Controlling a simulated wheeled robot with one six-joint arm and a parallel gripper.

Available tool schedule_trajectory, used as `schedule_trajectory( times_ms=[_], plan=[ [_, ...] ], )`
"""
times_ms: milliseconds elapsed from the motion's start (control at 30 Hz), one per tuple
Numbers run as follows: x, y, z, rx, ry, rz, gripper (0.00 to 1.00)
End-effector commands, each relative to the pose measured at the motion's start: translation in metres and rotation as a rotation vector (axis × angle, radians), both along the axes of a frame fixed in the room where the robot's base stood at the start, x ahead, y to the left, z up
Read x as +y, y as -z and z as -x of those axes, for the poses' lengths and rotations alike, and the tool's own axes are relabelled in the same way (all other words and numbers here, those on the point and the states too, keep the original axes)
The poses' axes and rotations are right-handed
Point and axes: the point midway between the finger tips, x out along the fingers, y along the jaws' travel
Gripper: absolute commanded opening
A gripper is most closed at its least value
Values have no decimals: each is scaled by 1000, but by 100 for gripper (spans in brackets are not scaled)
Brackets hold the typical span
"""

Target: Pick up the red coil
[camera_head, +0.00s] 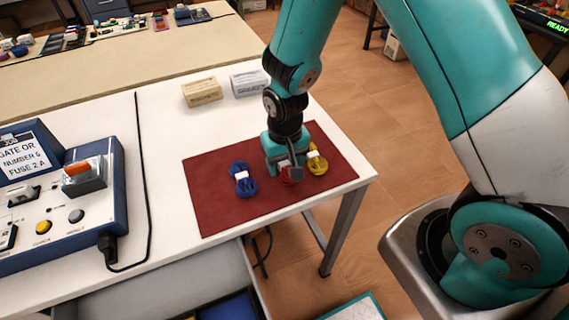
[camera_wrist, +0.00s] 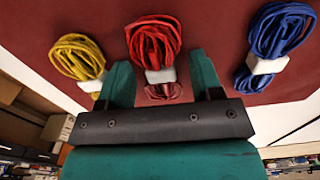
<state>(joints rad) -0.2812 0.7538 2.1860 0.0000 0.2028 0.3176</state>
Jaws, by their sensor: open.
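The red coil (camera_head: 289,175) lies on the dark red mat (camera_head: 214,208), mostly hidden behind my gripper in the head view. In the wrist view the red coil (camera_wrist: 153,42) with its white band is in the middle, in line with the gap between the fingers. My gripper (camera_wrist: 160,85) is open, with one finger toward each side of the coil's banded part. It also shows in the head view (camera_head: 284,170), low over the mat. I cannot tell whether the fingers touch the coil.
A blue coil (camera_head: 242,180) lies left of the red one and a yellow coil (camera_head: 317,160) lies close on its right. Two small boxes (camera_head: 202,91) (camera_head: 249,82) stand behind the mat. A blue-framed control panel (camera_head: 78,215) and a black cable (camera_head: 146,180) are on the left.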

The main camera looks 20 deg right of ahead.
Motion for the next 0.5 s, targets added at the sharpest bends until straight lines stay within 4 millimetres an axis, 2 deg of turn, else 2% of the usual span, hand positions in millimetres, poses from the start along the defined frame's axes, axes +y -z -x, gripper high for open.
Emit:
schedule_trajectory(
  times_ms=[267,400,500],
  plan=[
    [0,3,0,-1,0,0,57],
    [0,3,0,-1,0,0,25],
    [0,3,0,-1,0,0,6]
  ],
)
